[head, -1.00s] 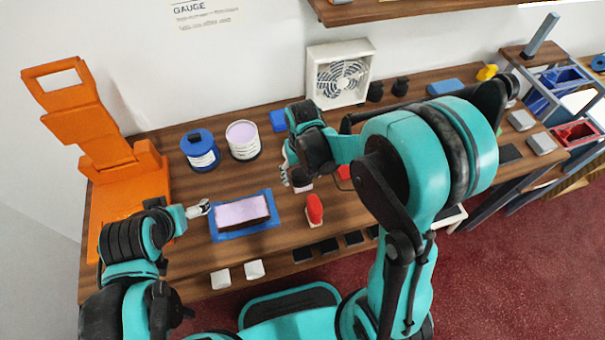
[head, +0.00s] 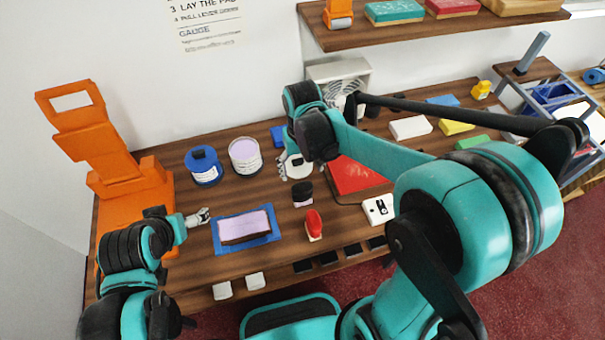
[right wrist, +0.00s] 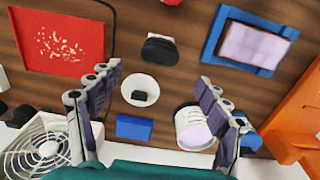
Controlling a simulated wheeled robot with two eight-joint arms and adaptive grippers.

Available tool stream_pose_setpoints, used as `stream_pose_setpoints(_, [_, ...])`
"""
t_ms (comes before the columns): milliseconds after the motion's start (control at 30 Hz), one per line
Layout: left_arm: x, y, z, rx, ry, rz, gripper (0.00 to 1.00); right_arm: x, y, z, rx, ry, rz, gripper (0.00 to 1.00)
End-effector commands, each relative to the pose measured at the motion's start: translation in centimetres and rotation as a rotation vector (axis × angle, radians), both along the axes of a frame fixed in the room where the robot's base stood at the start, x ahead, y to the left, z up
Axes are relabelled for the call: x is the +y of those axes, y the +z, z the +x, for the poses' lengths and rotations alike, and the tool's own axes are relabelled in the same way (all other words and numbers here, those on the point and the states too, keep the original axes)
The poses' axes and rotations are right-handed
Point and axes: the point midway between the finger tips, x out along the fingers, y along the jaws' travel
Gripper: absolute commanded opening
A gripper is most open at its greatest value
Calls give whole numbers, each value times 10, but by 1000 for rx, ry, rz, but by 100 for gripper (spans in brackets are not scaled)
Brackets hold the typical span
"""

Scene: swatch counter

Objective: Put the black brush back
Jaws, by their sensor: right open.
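The black brush (head: 303,189), a dark handle on a pale pinkish base, stands on the wooden counter just behind the red-handled brush (head: 314,222). It also shows in the right wrist view (right wrist: 159,50), with nothing gripping it. My right gripper (head: 296,168) is open, above and behind the black brush and apart from it. Its spread fingers (right wrist: 157,78) show in the right wrist view, with a white round dish (right wrist: 131,84) holding a small black block below between them. My left gripper (head: 200,217) is beside the blue tray at left; its fingers are too small to judge.
A blue tray (head: 216,243) holds a pale pad. A blue tin (head: 204,170) and a white tin (head: 245,158) stand behind it. An orange press (head: 135,180) is at left, a red board (head: 355,176) right of my right gripper. A fan (right wrist: 38,147) stands at the back.

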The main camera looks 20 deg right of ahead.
Motion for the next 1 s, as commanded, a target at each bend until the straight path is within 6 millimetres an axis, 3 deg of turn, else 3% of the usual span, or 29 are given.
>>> stream_pose_setpoints(233, [0,2,0,0,0,0,87,-9,26,-17,-84,-7,9,77])
stream_pose_setpoints(500, [0,1,0,0,0,0,87,-32,61,-67,-369,-22,22,77])
stream_pose_setpoints(700, [0,2,0,0,0,0,87,-43,67,-94,-542,-30,16,77])
stream_pose_setpoints(1000, [0,2,0,0,0,0,87,-48,67,-103,-623,-33,12,77])
